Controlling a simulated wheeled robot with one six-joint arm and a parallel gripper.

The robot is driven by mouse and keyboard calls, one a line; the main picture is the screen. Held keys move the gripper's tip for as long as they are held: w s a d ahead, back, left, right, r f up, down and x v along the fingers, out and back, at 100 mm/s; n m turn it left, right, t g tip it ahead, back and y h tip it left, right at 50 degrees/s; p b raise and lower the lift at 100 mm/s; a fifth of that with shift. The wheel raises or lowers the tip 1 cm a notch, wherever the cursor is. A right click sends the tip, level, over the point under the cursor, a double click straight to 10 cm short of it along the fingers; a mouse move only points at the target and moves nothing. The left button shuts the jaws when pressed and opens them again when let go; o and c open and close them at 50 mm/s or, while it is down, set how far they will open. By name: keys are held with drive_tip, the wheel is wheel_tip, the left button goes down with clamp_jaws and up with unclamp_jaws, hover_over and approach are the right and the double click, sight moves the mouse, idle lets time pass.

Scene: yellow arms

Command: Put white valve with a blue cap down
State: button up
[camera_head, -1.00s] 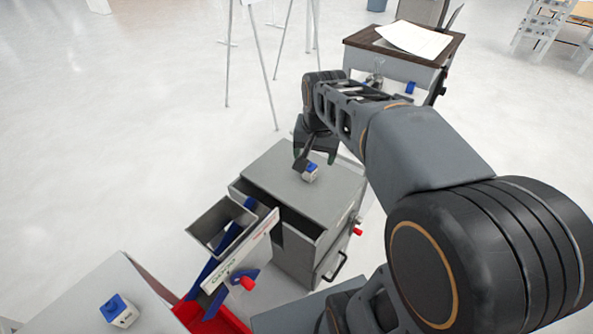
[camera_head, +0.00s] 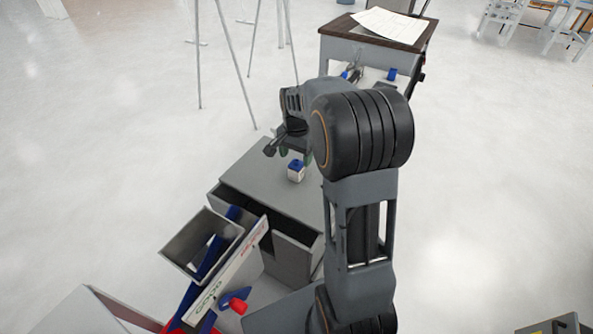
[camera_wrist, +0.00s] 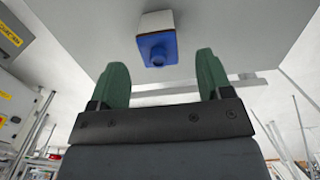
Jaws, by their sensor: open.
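The white valve with a blue cap (camera_head: 296,173) stands upright on top of the grey cabinet (camera_head: 262,172). In the wrist view the valve (camera_wrist: 157,22) is at the top centre, with its blue cap towards me. My gripper (camera_head: 290,151) is open and empty, just behind and above the valve in the head view. In the wrist view its two green fingers (camera_wrist: 160,66) are spread wide, and the valve lies beyond their tips, apart from them.
An open drawer and a grey bin (camera_head: 202,243) are at the cabinet's front left, beside a white labelled panel (camera_head: 228,278). Behind stands a dark-topped table (camera_head: 385,35) with papers and blue-marked items below. Tripod legs (camera_head: 240,70) stand at the back left.

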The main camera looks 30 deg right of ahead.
sight(296, 164)
drive_tip(key=shift+s+f, duration=0.1)
drive_tip(key=shift+f, duration=2.65)
drive_tip(key=c, duration=1.1)
